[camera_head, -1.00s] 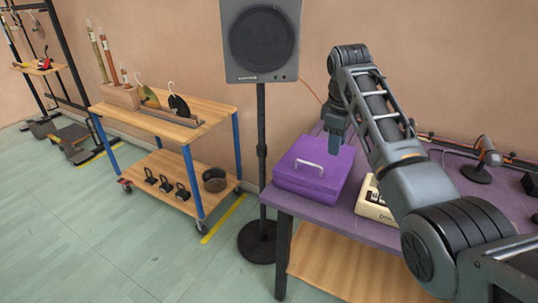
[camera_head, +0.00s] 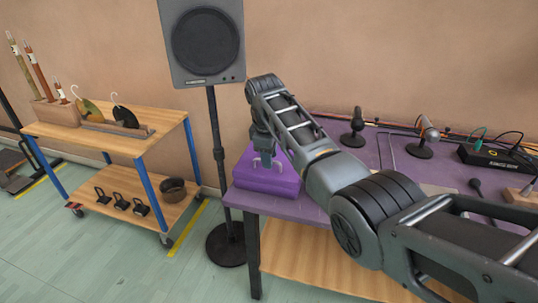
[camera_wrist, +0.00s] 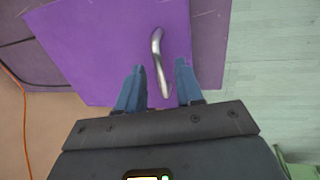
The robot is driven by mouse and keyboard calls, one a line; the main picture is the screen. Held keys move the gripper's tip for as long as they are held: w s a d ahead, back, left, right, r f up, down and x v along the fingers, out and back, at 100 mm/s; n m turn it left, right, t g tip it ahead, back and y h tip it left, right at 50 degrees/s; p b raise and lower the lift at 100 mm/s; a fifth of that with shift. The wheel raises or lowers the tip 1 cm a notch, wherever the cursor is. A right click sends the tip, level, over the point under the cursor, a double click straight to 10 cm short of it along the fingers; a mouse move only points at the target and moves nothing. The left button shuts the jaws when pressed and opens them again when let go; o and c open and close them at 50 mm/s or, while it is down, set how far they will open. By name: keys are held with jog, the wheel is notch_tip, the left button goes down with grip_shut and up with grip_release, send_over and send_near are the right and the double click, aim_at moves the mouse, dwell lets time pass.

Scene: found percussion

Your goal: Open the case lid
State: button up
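The purple case (camera_head: 258,180) sits at the left end of the purple table, and its lid looks closed. It also fills much of the wrist view (camera_wrist: 100,45). A silver bar handle (camera_wrist: 158,60) stands on the case. My gripper (camera_wrist: 157,72) is open, with its two blue-grey fingers apart and the lower end of the handle between them. Whether the fingers touch the handle cannot be told. In the head view my gripper (camera_head: 264,158) is over the case and covers part of it.
A speaker (camera_head: 205,42) on a stand is just left of the table. A wooden cart (camera_head: 125,145) with several small items stands further left. Microphones (camera_head: 424,137) and a black box (camera_head: 492,158) are on the table (camera_head: 385,160) to the right.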

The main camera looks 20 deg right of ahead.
jog(key=shift+c, duration=0.2)
grip_shut()
dwell(1.1)
